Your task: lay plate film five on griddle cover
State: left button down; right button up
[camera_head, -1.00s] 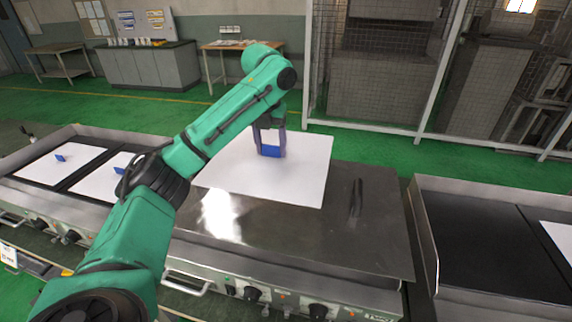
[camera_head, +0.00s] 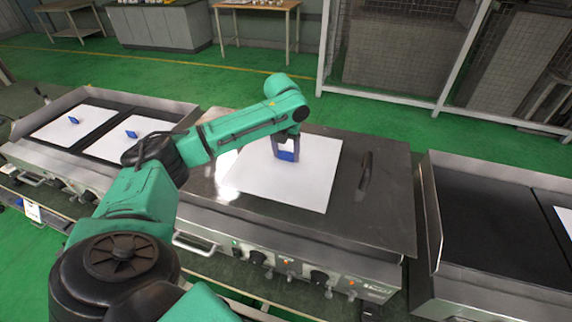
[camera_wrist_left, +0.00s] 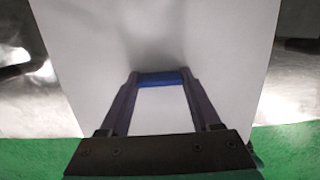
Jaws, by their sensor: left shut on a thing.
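A white plate film (camera_head: 305,180) with a blue tab (camera_head: 287,156) lies over the metal griddle cover (camera_head: 380,215) in the head view. My left gripper (camera_head: 286,154) comes down from above and is shut on the blue tab. In the left wrist view, both fingers of the left gripper (camera_wrist_left: 162,82) close on the blue tab (camera_wrist_left: 162,78), with the white film (camera_wrist_left: 200,45) spread below. The film looks flat and close to the cover; I cannot tell whether it fully touches. My right gripper is not in view.
Two white films with blue tabs (camera_head: 66,128) (camera_head: 118,145) lie on the left griddle. The cover's dark handle (camera_head: 365,170) stands right of the held film. Another griddle (camera_head: 480,210) stands to the right, with a white film at its edge.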

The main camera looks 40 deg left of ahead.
aim_at(286, 161)
pick_arm(q)
notch_tip(286, 161, down, 6)
jog(key=shift+r+p, duration=0.1)
jog(key=shift+p, duration=0.2)
jog(key=shift+c, duration=0.5)
grip_release()
jog(key=r, duration=0.4)
jog(key=s+r, duration=0.1)
jog(key=r, duration=0.3)
jog(key=r+b, duration=0.1)
jog(key=r, duration=0.3)
jog(key=shift+s+d, duration=0.35)
jog(key=shift+s, duration=0.05)
jog(key=shift+f, duration=0.15)
